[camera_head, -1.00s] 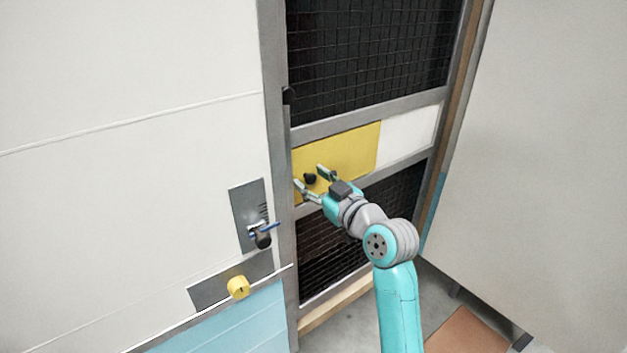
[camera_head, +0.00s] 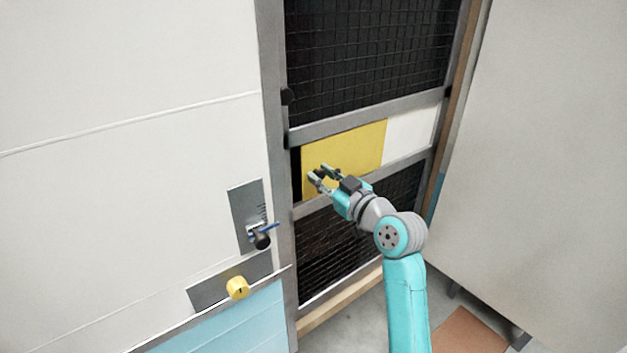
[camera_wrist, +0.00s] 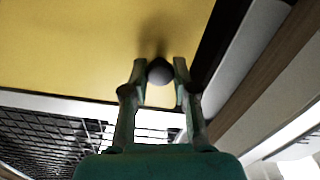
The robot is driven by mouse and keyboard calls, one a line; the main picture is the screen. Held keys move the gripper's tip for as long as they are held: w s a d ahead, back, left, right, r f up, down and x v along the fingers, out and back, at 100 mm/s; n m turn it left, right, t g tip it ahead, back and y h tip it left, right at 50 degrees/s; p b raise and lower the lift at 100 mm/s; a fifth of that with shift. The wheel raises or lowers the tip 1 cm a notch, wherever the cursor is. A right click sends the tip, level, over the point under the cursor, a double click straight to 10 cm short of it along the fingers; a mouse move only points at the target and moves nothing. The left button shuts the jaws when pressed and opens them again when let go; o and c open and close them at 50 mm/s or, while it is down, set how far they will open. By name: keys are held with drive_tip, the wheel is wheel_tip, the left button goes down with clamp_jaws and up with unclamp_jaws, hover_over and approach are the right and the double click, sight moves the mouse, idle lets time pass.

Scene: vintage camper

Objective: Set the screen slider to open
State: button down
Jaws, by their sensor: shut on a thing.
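The screen slider is a yellow panel (camera_head: 348,155) in the middle band of the screen door, between two mesh sections. A narrow dark gap (camera_head: 295,172) shows at its left edge. Its round dark knob (camera_wrist: 160,71) sits between my fingertips in the wrist view. My gripper (camera_head: 319,174) is shut on the knob; it also shows in the wrist view (camera_wrist: 160,76). In the head view the fingers partly hide the knob. The yellow panel fills much of the wrist view (camera_wrist: 80,45).
A white panel (camera_head: 410,128) lies right of the yellow one. A pale wall (camera_head: 550,160) stands close on the right.

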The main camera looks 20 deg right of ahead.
sight(370, 149)
drive_tip(key=w+d, duration=0.2)
drive_tip(key=d, duration=0.3)
drive_tip(key=w+d, duration=0.1)
drive_tip(key=d, duration=0.5)
drive_tip(key=w+d, duration=0.2)
drive_tip(key=d, duration=0.4)
drive_tip(key=shift+w+d, duration=0.1)
drive_tip(key=shift+w, duration=0.2)
drive_tip(key=c, duration=0.9)
unclamp_jaws()
drive_tip(key=v, duration=1.2)
drive_tip(key=shift+f, duration=0.1)
